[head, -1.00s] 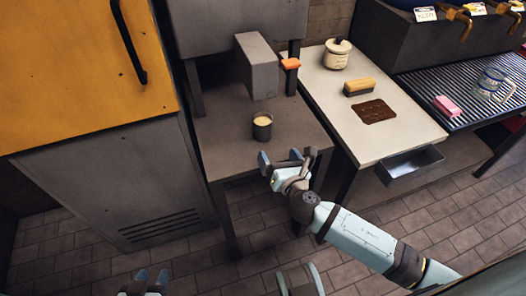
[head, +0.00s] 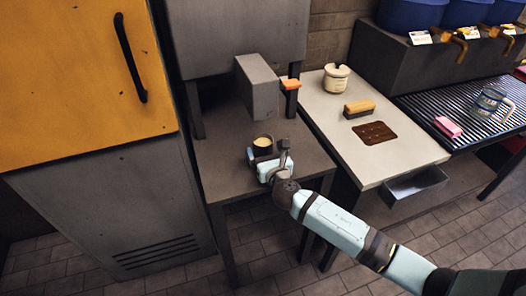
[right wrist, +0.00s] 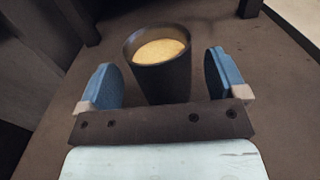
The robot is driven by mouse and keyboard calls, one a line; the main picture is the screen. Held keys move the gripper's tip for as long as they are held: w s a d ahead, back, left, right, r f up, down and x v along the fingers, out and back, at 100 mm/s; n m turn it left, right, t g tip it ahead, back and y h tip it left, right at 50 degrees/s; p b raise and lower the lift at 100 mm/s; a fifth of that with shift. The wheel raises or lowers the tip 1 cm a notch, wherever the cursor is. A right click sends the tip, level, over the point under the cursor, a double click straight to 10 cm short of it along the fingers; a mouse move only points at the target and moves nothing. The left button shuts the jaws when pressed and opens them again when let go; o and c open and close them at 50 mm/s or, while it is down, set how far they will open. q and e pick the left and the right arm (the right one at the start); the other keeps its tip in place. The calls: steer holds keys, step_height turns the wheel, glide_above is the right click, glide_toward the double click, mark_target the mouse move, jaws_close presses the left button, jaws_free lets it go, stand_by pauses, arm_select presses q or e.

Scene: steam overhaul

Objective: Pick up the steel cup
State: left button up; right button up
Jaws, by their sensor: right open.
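The steel cup (head: 262,143) is dark grey, stands upright on the dark table and is filled with something pale yellow. In the right wrist view the cup (right wrist: 160,76) stands between the fingers, with visible gaps on both sides. My right gripper (head: 267,158) is open at the cup's near side; it also shows in the right wrist view (right wrist: 163,88) with its two blue fingers apart. The gripper hides the cup's lower part in the head view. My left gripper is not in view.
An orange door (head: 80,80) stands at left.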

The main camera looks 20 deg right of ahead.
mark_target(263, 135)
steer(key=shift+w, duration=1.45)
steer(key=c, duration=1.3)
steer(key=shift+r, duration=0.5)
step_height(263, 135, up, 3)
steer(key=shift+s+p, duration=0.1)
steer(key=shift+p, duration=0.8)
steer(key=s, duration=1.2)
steer(key=s+p, duration=0.1)
steer(key=s, duration=0.5)
steer(key=shift+d+f, duration=0.3)
